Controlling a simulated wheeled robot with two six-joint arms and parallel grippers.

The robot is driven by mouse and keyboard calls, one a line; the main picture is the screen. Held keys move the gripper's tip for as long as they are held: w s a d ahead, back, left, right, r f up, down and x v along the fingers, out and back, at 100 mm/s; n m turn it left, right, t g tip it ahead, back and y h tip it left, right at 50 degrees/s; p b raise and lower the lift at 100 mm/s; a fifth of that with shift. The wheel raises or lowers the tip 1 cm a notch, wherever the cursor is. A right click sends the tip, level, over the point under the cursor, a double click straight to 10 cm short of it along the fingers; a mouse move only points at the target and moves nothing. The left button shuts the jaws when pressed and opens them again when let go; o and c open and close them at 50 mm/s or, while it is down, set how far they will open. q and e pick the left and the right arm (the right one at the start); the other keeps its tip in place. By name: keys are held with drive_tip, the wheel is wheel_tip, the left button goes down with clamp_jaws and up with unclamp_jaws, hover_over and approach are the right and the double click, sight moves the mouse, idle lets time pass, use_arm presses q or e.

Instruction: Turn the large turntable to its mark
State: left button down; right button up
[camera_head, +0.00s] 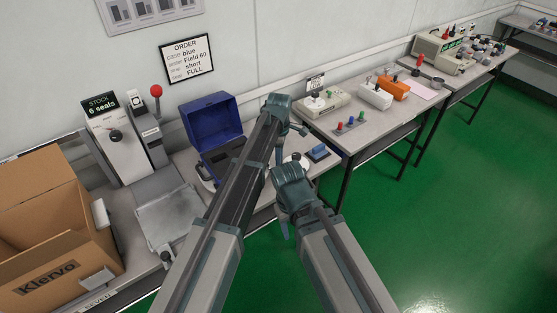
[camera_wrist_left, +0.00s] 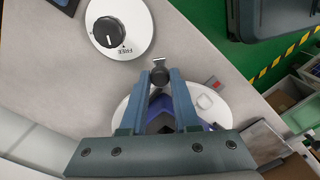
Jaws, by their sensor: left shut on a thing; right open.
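The large white turntable (camera_wrist_left: 138,104) lies under my left gripper in the left wrist view, mostly hidden by the fingers. A blue case (camera_head: 214,132) with its lid up stands on it in the head view. My left gripper (camera_wrist_left: 158,84) is shut on a dark round knob (camera_wrist_left: 158,74) by the turntable's edge. It also shows in the head view (camera_head: 301,130). A red square mark (camera_wrist_left: 213,85) is on the tabletop beside the turntable, near a pale tab (camera_wrist_left: 205,102) on the disc. My right gripper (camera_head: 284,223) is open and empty, lower in the head view.
A white dial with a black knob (camera_wrist_left: 108,32) reads FREE. A blue block (camera_head: 318,152) sits near it on the bench. A cardboard box (camera_head: 48,235), a metal plate (camera_head: 168,212) and a stock dispenser (camera_head: 113,140) stand at left. Another bench with devices is at right.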

use_arm(q)
drive_tip(key=shift+w, duration=0.25)
idle(0.4)
drive_tip(key=c, duration=0.7)
unclamp_jaws()
drive_tip(key=shift+o, duration=0.2)
wheel_tip(320, 180, up, 14)
drive_tip(key=p, duration=1.4)
drive_tip(key=shift+f, duration=0.1)
